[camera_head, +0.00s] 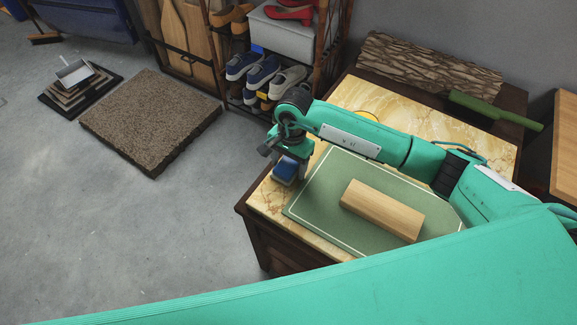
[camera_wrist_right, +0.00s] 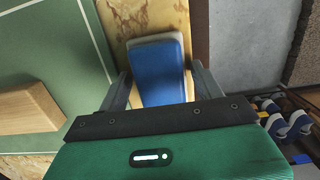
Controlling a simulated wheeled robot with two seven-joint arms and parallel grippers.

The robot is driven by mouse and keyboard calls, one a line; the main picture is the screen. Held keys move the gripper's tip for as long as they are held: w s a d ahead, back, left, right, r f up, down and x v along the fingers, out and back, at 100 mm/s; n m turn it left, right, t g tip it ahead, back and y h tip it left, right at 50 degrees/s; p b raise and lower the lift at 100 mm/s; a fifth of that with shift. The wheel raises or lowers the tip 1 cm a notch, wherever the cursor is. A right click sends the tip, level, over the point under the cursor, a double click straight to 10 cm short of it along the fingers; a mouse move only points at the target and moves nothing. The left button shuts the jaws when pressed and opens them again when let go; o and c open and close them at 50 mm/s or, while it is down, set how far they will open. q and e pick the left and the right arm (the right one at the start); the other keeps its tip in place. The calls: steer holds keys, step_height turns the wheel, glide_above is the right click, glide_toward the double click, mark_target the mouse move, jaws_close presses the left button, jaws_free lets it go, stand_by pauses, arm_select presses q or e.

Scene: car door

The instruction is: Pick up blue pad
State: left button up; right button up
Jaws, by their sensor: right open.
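The blue pad (camera_head: 285,169) lies on the marble-patterned table top near its left edge, beside the green mat. In the right wrist view the blue pad (camera_wrist_right: 160,75) shows a blue upper face with a pale grey end. My right gripper (camera_head: 288,160) is above the pad, pointing down. In the wrist view its open fingers (camera_wrist_right: 160,88) stand on either side of the pad, with the pad between them. I cannot tell whether the fingers touch it. My left gripper is not in view.
A green mat (camera_head: 318,197) with a wooden block (camera_head: 382,210) lies beside the pad. A shoe rack (camera_head: 333,45) stands behind the table.

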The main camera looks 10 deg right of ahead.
mark_target(288, 162)
steer(key=shift+c, duration=0.2)
steer(key=c, duration=0.7)
steer(key=shift+c, duration=0.2)
steer(key=shift+r+p, duration=0.3)
steer(key=shift+p, duration=0.2)
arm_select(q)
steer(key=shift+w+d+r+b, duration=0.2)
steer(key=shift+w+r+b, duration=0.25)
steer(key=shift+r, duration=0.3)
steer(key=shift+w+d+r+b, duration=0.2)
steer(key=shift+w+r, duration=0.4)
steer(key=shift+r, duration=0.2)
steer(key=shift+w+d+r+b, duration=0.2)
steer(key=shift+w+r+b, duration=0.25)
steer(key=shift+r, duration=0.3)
arm_select(e)
step_height(288, 162, up, 20)
steer(key=shift+f, duration=0.1)
steer(key=shift+o, duration=0.7)
